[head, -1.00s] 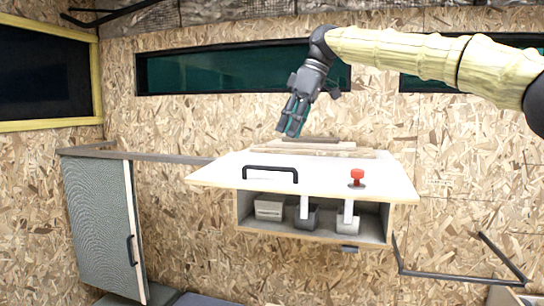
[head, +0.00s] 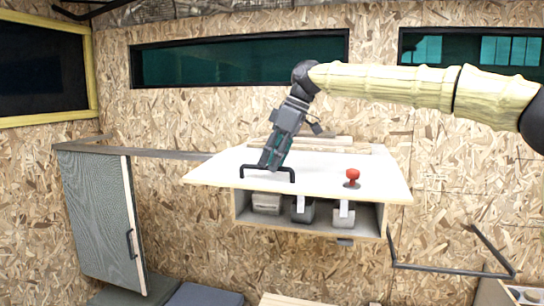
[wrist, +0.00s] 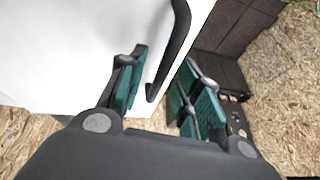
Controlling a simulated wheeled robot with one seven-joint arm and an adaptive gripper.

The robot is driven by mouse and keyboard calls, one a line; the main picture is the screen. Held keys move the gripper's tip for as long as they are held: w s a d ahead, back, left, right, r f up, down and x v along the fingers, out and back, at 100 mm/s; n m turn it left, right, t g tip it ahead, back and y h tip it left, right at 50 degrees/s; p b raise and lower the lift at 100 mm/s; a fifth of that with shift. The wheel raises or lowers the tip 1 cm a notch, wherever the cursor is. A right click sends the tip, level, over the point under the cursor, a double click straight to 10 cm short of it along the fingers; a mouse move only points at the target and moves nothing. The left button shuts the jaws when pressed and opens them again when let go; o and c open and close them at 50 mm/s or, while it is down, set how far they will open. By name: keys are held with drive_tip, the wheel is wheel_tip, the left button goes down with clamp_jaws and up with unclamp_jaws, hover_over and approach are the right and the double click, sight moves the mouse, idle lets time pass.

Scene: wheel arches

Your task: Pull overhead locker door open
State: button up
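The overhead locker (head: 308,230) is a box on the chipboard wall. Its white door (head: 215,172) is swung up, and the compartment below it is exposed. A black bar handle (head: 267,172) is on the door, left of a red knob (head: 352,175). My gripper (head: 271,163) is at the handle in the head view. In the wrist view my gripper (wrist: 160,92) has its green-padded fingers spread apart, with the handle (wrist: 172,50) between them. The handle is not clamped; contact with a finger cannot be told.
Grey containers (head: 302,210) stand inside the locker. Wooden slats (head: 335,143) lie behind the door's upper edge. A grey cabinet door (head: 97,215) stands at the left below a rail. A black bar frame (head: 450,268) is on the wall at the lower right.

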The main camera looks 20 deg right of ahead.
sight(272, 181)
drive_tip(key=shift+s+r, duration=0.15)
drive_tip(key=shift+s, duration=0.4)
drive_tip(key=shift+w+a+f, duration=0.2)
drive_tip(key=shift+w+f, duration=0.1)
drive_tip(key=shift+w, duration=0.35)
drive_tip(key=shift+c, duration=0.7)
drive_tip(key=shift+w, duration=0.15)
drive_tip(key=c, duration=0.3)
drive_tip(key=shift+s, duration=0.2)
clamp_jaws()
drive_tip(key=shift+s+r, duration=0.15)
drive_tip(key=shift+r, duration=0.05)
drive_tip(key=shift+f+t+b, duration=0.3)
drive_tip(key=shift+f+b, duration=0.65)
drive_tip(key=shift+b, duration=0.05)
wheel_tip(272, 181, down, 3)
drive_tip(key=t+h+b, duration=0.1)
drive_tip(key=b, duration=0.2)
drive_tip(key=shift+s+f+b, duration=0.1)
drive_tip(key=shift+f+b, duration=0.1)
drive_tip(key=shift+b, duration=0.2)
